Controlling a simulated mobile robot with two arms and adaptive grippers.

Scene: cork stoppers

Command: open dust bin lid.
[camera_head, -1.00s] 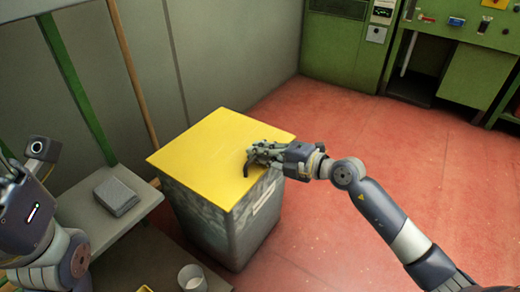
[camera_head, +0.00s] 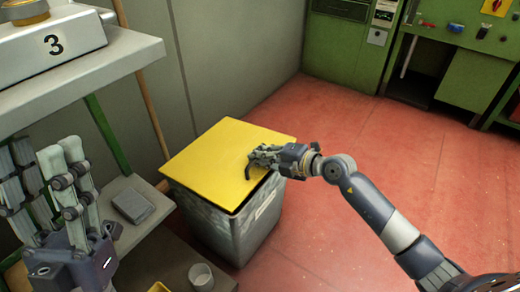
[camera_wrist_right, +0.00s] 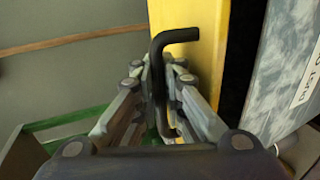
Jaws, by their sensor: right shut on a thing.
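The dust bin (camera_head: 235,235) is a grey box with a flat yellow lid (camera_head: 215,150). A dark gap shows under the lid's right edge in the head view, and between lid and bin body (camera_wrist_right: 290,70) in the wrist view, so the lid is slightly raised. My right gripper (camera_head: 255,160) is at the lid's right side. In the right wrist view its fingers (camera_wrist_right: 163,100) are closed around the black bent handle (camera_wrist_right: 178,37) on the lid. My left gripper (camera_head: 42,178) is at the left, fingers up and spread apart, empty, away from the bin.
Green cabinets (camera_head: 345,45) stand behind. Red floor right of the bin is clear.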

